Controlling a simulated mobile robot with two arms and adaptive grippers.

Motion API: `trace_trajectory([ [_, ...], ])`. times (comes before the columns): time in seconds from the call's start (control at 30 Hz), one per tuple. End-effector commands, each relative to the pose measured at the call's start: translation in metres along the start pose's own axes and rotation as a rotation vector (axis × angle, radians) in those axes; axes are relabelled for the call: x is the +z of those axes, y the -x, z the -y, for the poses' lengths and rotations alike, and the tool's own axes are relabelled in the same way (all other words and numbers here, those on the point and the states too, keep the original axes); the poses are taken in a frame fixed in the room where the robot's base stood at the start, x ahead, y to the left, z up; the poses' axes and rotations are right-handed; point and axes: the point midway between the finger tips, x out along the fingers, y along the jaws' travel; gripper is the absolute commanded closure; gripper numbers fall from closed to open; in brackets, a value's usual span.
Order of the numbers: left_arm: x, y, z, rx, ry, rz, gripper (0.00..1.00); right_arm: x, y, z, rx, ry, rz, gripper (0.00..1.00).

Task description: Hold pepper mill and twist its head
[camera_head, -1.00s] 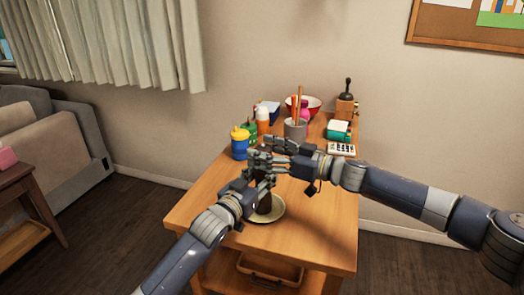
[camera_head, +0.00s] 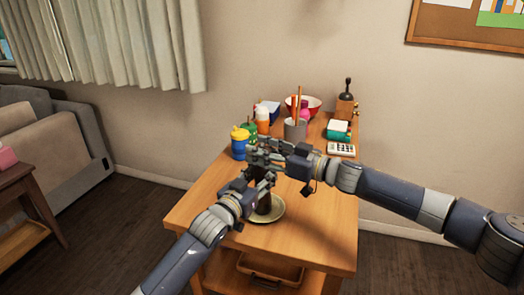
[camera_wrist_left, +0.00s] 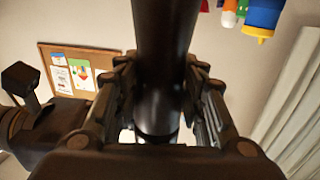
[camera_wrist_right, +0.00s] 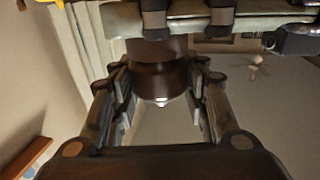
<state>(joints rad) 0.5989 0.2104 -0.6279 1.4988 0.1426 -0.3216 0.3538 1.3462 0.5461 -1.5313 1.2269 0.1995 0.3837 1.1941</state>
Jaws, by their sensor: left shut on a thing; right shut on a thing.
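The dark brown pepper mill (camera_head: 264,204) stands upright over a pale plate (camera_head: 275,215) near the front of the wooden table; most of it is hidden by my grippers in the head view. My left gripper (camera_head: 262,175) is shut around its body; the dark body passes between the fingers in the left wrist view (camera_wrist_left: 163,70). My right gripper (camera_head: 267,152) is just above, shut on the mill's head. The brown head shows between its fingers in the right wrist view (camera_wrist_right: 160,78). Whether the mill touches the plate is hard to tell.
Behind the grippers on the table (camera_head: 310,228) are a blue bottle with yellow lid (camera_head: 240,147), a grey utensil cup (camera_head: 295,129), a red bowl (camera_head: 305,101), a coffee grinder (camera_head: 346,100) and a calculator (camera_head: 341,149). The table's front right is clear.

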Motion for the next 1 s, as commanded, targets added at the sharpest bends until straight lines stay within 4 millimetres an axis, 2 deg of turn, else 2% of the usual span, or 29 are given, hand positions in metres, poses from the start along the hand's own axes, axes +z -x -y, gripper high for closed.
trace_trajectory([
  [0.57, 0.0001, 0.0, -0.003, 0.005, 0.003, -0.001, 0.89, 0.0012, -0.0035, 0.0065, 0.385, -0.005, -0.004, 0.83],
  [1.0, 0.0002, -0.0002, -0.0042, 0.007, 0.001, -0.001, 0.89, -0.0017, -0.0024, 0.0034, 0.697, 0.001, -0.005, 0.83],
])
